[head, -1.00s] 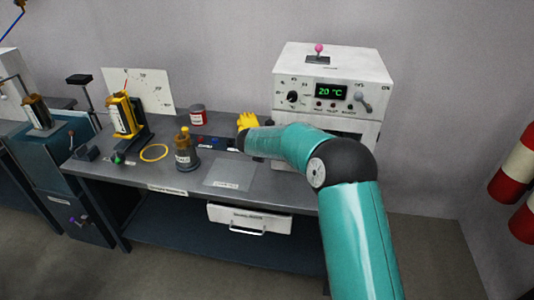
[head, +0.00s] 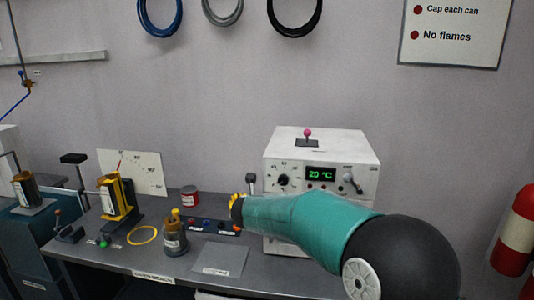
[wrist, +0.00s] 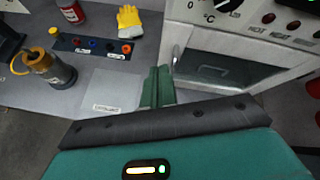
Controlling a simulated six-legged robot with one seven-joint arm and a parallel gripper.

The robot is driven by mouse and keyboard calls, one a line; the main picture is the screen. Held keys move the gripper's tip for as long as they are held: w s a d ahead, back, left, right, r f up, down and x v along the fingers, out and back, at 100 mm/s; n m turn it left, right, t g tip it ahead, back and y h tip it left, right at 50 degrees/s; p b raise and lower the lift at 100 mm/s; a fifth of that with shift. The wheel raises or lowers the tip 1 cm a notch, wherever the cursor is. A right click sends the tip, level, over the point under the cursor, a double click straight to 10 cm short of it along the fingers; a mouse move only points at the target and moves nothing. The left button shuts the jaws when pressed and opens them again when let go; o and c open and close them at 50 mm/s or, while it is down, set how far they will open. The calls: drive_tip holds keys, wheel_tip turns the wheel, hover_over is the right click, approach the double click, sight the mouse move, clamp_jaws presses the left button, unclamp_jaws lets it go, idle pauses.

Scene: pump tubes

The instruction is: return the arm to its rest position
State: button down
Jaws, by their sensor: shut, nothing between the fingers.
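My gripper (wrist: 157,88) shows in the wrist view as two green fingers, closed together with nothing between them. It is above the bench, in front of the white oven (wrist: 183,32) and right of the pale labelled square (wrist: 112,92). In the head view my teal arm reaches from the lower right over the bench. Its far end is beside the yellow glove (head: 235,198), which is mostly hidden, and the fingers are out of sight behind the arm. The arm also covers part of the white oven (head: 342,150) there.
The grey bench (head: 120,257) holds a brown bottle (head: 175,240), a red can (head: 190,197), a yellow ring (head: 143,235) and a yellow-framed stand (head: 118,197). A strip of coloured ports (wrist: 95,46) lies near the glove (wrist: 129,19). A red-and-white cylinder (head: 516,235) is at the right.

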drive_tip(key=s+d+r+n+y, duration=0.2)
drive_tip(key=s+r+n+y, duration=0.1)
drive_tip(key=s+r+n, duration=0.45)
drive_tip(key=s+d+r+n+y, duration=0.15)
drive_tip(key=s+r+n, duration=0.25)
drive_tip(key=s+n, duration=0.55)
drive_tip(key=s+d+f+n+g+h, duration=0.1)
drive_tip(key=s+d+f+n+g, duration=0.1)
drive_tip(key=s+d+n, duration=0.3)
drive_tip(key=s+d+f+n+g+h, duration=0.1)
drive_tip(key=s+d+f+n, duration=0.3)
drive_tip(key=s, duration=0.8)
drive_tip(key=s+d+f+n+g+h, duration=0.1)
drive_tip(key=s+d+f+n+g, duration=0.1)
drive_tip(key=s+d+n, duration=0.4)
drive_tip(key=s+n+g, duration=0.1)
drive_tip(key=s, duration=0.1)
drive_tip(key=shift+s+d+f, duration=0.2)
drive_tip(key=shift+s+f, duration=0.1)
drive_tip(key=shift+f, duration=0.1)
drive_tip(key=shift+h, duration=0.25)
